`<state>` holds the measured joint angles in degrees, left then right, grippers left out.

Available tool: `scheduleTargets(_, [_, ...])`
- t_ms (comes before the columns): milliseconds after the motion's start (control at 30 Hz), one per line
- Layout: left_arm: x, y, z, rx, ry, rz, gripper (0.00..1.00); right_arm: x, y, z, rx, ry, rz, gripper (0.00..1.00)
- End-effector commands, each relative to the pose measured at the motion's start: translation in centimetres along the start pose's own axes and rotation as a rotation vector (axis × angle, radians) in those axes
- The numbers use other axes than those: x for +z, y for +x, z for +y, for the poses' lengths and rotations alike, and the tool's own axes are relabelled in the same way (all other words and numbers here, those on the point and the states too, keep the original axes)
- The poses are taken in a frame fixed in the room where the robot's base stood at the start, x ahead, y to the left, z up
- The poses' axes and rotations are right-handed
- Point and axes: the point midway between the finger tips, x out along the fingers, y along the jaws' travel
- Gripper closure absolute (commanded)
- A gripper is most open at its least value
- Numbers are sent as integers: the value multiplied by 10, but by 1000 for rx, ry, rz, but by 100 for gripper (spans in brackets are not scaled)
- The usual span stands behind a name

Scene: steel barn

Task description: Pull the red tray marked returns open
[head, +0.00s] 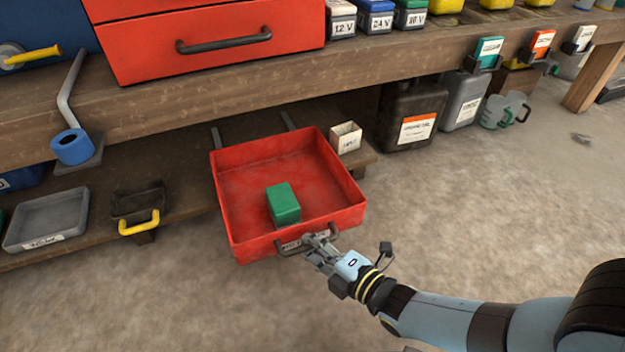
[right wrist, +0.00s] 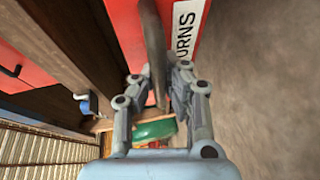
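The red tray (head: 291,240) is slid out from under the bench, and its inside shows. A green block (head: 284,204) sits inside it near the front. A dark bar handle (head: 290,250) is on its front. In the right wrist view the white label (right wrist: 187,30) reads "URNS", its start hidden behind the handle (right wrist: 153,45). My right gripper (head: 320,243) is at the right part of the handle. In the right wrist view its fingers (right wrist: 163,78) are on both sides of the bar and look closed on it. My left gripper is not in view.
A small white box (head: 345,137) stands just right of the tray on the low shelf. A grey tray (head: 48,220) and a dark bin with a yellow handle (head: 138,220) are at the left. The floor (head: 480,220) in front is clear.

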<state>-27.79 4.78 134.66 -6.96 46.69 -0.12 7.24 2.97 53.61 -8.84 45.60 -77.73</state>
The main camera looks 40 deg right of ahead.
Motion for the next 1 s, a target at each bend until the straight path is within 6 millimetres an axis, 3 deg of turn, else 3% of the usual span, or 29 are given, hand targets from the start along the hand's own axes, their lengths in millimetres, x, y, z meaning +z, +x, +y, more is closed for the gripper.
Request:
scheduleTargets(33, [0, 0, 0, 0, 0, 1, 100, 1, 1, 2, 6, 3, -1, 91])
scheduleTargets(267, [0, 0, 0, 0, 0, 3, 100, 0, 0, 1, 3, 1, 0, 64])
scheduleTargets(667, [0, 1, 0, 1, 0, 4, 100, 0, -2, 7, 1, 0, 0, 64])
scheduleTargets(900, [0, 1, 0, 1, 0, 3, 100, -2, -7, 43, 9, 0, 1, 63])
scheduleTargets(967, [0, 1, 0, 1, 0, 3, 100, -3, -9, 54, 12, -1, 1, 48])
scheduleTargets(1000, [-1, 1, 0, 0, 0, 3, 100, -3, -10, 62, 13, -2, 2, 36])
